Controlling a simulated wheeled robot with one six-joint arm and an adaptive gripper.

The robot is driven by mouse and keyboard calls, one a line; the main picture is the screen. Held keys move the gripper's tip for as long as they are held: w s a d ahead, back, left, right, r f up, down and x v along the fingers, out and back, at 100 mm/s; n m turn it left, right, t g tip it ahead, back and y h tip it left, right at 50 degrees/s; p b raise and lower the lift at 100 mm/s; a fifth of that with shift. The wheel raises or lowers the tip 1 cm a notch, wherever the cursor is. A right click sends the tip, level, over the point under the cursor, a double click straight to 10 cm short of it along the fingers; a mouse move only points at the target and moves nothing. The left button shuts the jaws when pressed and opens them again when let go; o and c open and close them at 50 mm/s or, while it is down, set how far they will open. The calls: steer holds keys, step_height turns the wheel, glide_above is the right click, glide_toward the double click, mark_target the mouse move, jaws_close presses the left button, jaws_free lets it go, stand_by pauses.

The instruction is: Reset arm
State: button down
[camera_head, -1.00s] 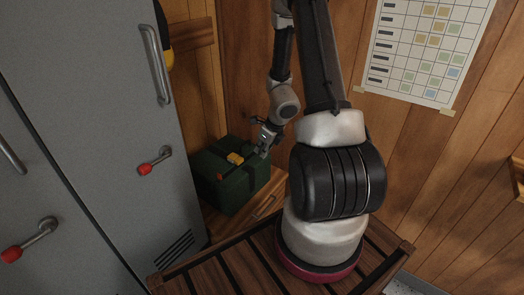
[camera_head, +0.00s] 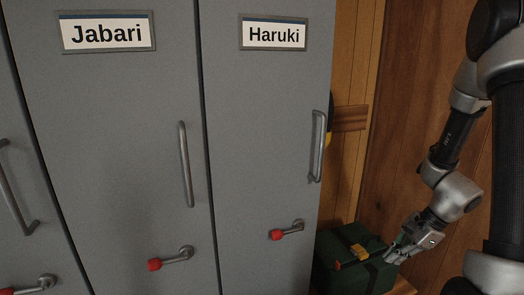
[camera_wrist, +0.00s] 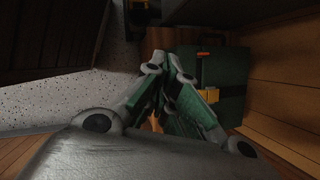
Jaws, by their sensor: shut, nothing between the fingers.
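My gripper (camera_head: 396,256) is at the right of the head view, at the end of my bent arm. Its fingers are shut with nothing between them. It is close to a dark green box (camera_head: 352,278) with a yellow latch, which stands low beside the lockers. I cannot tell whether the fingertips touch the box. In the wrist view the closed fingers (camera_wrist: 182,105) point toward the green box (camera_wrist: 222,70), and its yellow latch shows to their right.
Grey lockers labelled Jabari (camera_head: 108,33) and Haruki (camera_head: 274,34) fill the left and middle, with bar handles and red-tipped levers (camera_head: 170,259) sticking out. A wood-panelled wall (camera_head: 410,120) stands behind my arm. A yellow and black thing (camera_head: 329,125) shows partly behind the Haruki locker.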

steer(key=s+r+n+t+h, duration=0.1)
steer(key=s+r+n, duration=0.3)
steer(key=r, duration=0.5)
steer(key=s+a+r+n+t+h, duration=0.1)
steer(key=s+r+n+h, duration=0.1)
steer(key=s+r+n, duration=0.3)
steer(key=s+r+n+t+h, duration=0.1)
steer(key=s+r+n, duration=0.4)
steer(key=r, duration=0.8)
steer(key=shift+s+a+n+h, duration=0.2)
steer(key=shift+n+h, duration=0.3)
steer(key=shift+n, duration=1.1)
steer(key=shift+r, duration=0.1)
